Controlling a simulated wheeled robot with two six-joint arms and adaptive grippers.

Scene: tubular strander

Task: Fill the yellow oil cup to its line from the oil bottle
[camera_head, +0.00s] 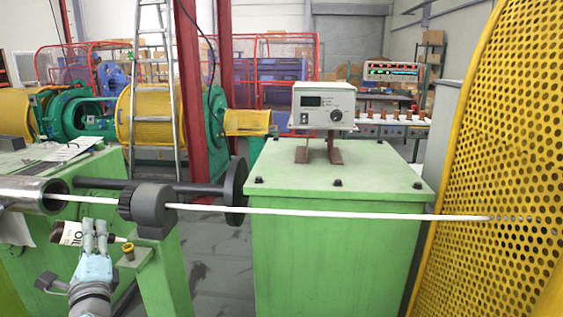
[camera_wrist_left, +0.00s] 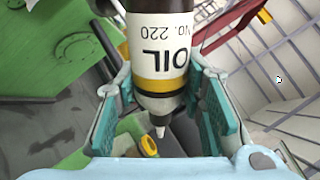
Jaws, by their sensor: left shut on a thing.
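My left gripper (camera_head: 97,228) is shut on the oil bottle (camera_head: 70,233), gripping it around the body. In the left wrist view the bottle (camera_wrist_left: 157,45) is dark brown with a white "OIL NO. 220" label and a yellow band, between the teal finger pads (camera_wrist_left: 163,105). The bottle is tipped over, and its pale nozzle points right in the head view, near the yellow oil cup (camera_head: 128,250). The cup sits on a green bracket and shows near the nozzle tip in the left wrist view (camera_wrist_left: 149,146). No oil stream shows. The cup's line and oil level are too small to tell. My right gripper is not in view.
A white rod (camera_head: 330,213) runs across above the bracket, through a dark grey roller (camera_head: 148,205). A green cabinet (camera_head: 320,255) with a meter box (camera_head: 323,106) stands to the right. A yellow perforated guard (camera_head: 510,150) closes the right side.

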